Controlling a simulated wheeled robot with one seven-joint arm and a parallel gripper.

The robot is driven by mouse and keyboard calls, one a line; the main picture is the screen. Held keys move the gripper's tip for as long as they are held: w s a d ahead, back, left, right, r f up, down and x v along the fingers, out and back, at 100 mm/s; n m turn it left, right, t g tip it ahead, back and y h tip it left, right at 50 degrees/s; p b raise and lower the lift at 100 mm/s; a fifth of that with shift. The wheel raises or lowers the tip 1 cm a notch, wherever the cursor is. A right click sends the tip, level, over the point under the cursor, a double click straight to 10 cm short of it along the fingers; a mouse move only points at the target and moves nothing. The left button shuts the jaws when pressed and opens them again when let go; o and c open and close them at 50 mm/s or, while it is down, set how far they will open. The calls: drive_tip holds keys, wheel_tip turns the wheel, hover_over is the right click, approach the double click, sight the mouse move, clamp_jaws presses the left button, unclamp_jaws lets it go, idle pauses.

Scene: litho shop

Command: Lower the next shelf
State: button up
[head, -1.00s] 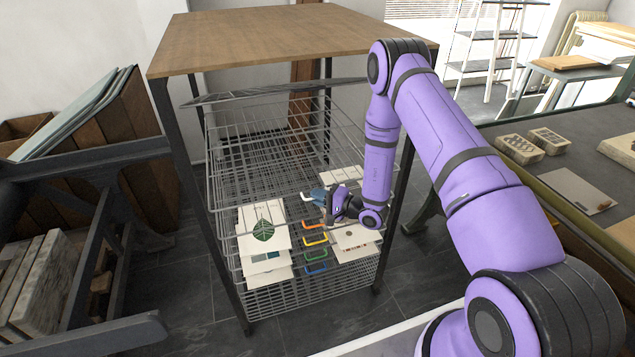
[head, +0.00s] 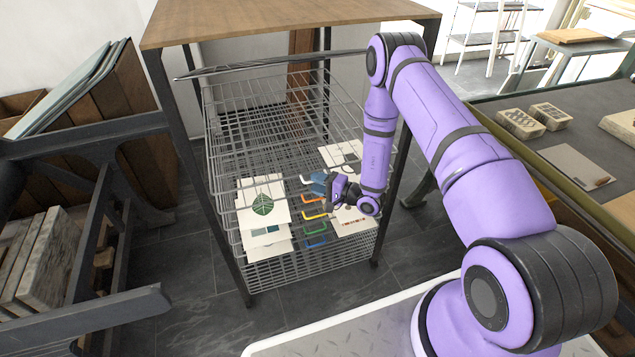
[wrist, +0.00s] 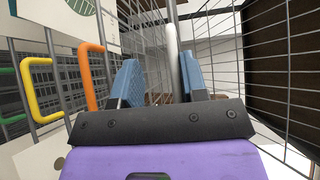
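The drying rack (head: 232,180) stands ahead with stacked wire shelves under a wooden top. A wire shelf (head: 275,65) is raised at a slant below the top. Several lower shelves lie flat, their front handles in a column: orange (head: 314,201), yellow (head: 315,215), green (head: 316,229), blue (head: 317,243). My gripper (head: 318,180) is at the rack's front, above the orange handle. In the wrist view, its blue fingers (wrist: 160,82) stand apart with a white handle (wrist: 172,55) between them, closer to the right finger.
Prints (head: 263,206) lie on the lower shelves. A workbench (head: 560,130) with litho stones (head: 520,122) stands at right. A dark frame with stone slabs (head: 40,258) is at left. The floor between frame and rack is clear.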

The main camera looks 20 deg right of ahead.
drive_tip(key=shift+s, duration=0.1)
drive_tip(key=v, duration=1)
drive_tip(key=shift+s+d, duration=0.2)
drive_tip(key=shift+d, duration=0.05)
drive_tip(key=shift+r, duration=0.1)
